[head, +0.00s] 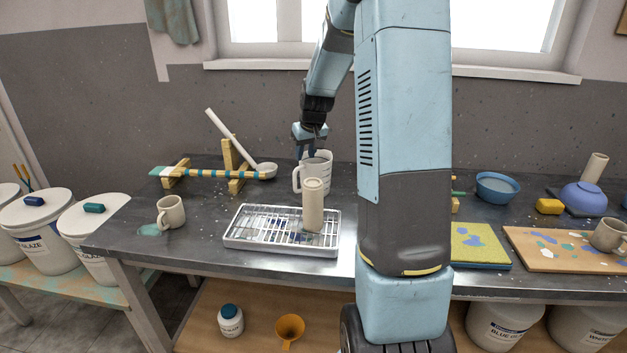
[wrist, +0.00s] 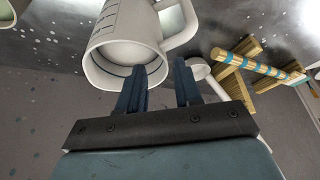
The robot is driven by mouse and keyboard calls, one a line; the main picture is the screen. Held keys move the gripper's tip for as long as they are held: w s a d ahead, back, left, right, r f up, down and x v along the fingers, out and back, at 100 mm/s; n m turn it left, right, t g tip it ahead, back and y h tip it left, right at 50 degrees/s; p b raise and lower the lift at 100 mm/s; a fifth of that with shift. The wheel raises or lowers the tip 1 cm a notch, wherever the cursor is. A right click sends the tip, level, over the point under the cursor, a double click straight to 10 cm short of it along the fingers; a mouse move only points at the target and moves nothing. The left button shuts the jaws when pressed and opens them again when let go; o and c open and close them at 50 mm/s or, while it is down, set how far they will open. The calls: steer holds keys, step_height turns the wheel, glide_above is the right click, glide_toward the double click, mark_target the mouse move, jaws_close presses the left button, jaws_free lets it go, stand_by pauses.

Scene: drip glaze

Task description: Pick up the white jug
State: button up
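The white jug (head: 318,165) stands upright on the dark table behind the rack tray, its handle to the left. A beige cylinder in front hides part of it. In the wrist view the jug (wrist: 107,62) appears upside down at upper left, with its open mouth and handle showing. My gripper (head: 309,151) is above the jug's rim, pointing down. In the wrist view my gripper (wrist: 158,72) has its two fingers apart, with a clear gap. The left finger overlaps the jug's rim and the right finger is on the handle side. I cannot tell whether either finger touches it.
A beige cylinder (head: 313,207) stands on a white rack tray (head: 229,241) in front of the jug. A wooden stand with a striped stick and white ladle (head: 266,170) is left of the jug. A beige mug (head: 171,212) stands front left. A blue bowl (head: 496,187) is at right.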

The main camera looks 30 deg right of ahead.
mark_target(303, 162)
steer(key=x, duration=0.5)
steer(key=shift+a, duration=0.15)
steer(key=shift+c, duration=0.3)
jaws_close()
steer(key=shift+s, duration=0.1)
stand_by(0.8)
